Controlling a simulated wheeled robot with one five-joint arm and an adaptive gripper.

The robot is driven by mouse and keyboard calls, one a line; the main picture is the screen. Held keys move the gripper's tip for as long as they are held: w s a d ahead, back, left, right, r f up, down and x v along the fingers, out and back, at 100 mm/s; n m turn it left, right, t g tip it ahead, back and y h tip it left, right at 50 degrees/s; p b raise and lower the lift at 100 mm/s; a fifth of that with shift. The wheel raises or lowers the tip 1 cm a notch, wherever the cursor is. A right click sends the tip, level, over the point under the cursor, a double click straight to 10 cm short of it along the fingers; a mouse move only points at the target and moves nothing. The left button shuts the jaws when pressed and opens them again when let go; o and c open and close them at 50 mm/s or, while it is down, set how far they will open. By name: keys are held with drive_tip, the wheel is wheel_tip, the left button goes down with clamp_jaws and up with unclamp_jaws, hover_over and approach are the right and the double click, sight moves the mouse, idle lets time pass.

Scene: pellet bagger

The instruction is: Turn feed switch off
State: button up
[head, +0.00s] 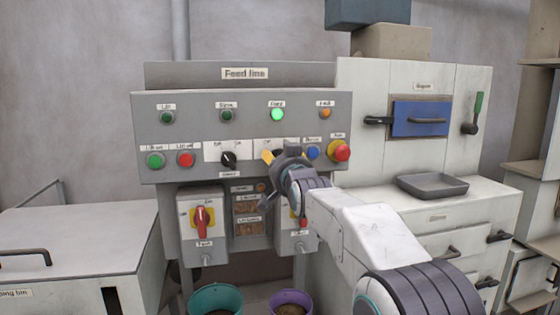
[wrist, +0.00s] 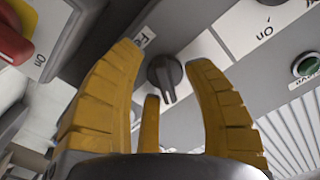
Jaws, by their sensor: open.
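The feed line panel (head: 242,98) faces me. My gripper (head: 268,178) is in front of its lower row and hides the switch there in the head view. In the wrist view, my gripper (wrist: 168,85) is open, with its yellow fingers on either side of a dark rotary knob (wrist: 163,72). A label starting "Fe" is beside the knob, partly covered by a finger. The knob's pointer is towards the bottom of the wrist view; I cannot tell whether the fingers touch it. The green feed lamp (head: 277,115) is lit.
Another black rotary switch (head: 229,160) is to the left. A blue button (head: 312,153) and a red mushroom button (head: 339,150) are close on the right. Below hang boxes with red handles (head: 202,222). Teal (head: 215,296) and purple (head: 290,300) buckets stand underneath.

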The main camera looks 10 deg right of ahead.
drive_tip(key=shift+o, duration=0.3)
drive_tip(key=shift+w, duration=0.1)
clamp_jaws()
